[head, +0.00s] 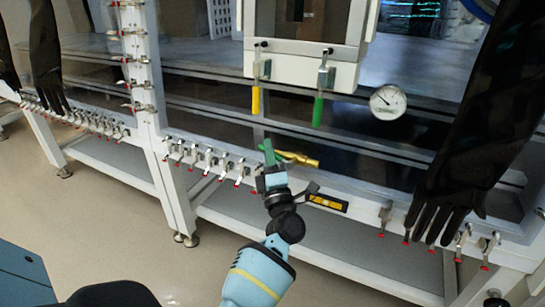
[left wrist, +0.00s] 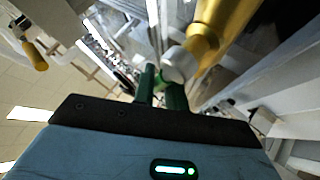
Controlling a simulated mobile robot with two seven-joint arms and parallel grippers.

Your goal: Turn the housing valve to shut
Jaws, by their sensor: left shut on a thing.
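The housing valve has a brass body (head: 303,159) that sticks out low on the front of the glovebox frame. In the left wrist view its brass body (left wrist: 222,28) is large at the top, with a pale round part at its near end. My left gripper (head: 268,152) reaches it from below, at the left end of the brass body. Its dark green fingers (left wrist: 160,88) are shut on the valve's handle, of which only a small yellow-green bit shows between them. The rest of the handle is hidden by the fingers. My right gripper is not in view.
Above hang a yellow lever (head: 256,99) and a green lever (head: 318,110) under a white box. A round gauge (head: 388,102) is to their right. A black glove (head: 475,140) hangs at the right. Red-tipped clamps (head: 210,162) line the frame's lower edge. A yellow-black label (head: 328,203) sits beside my wrist.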

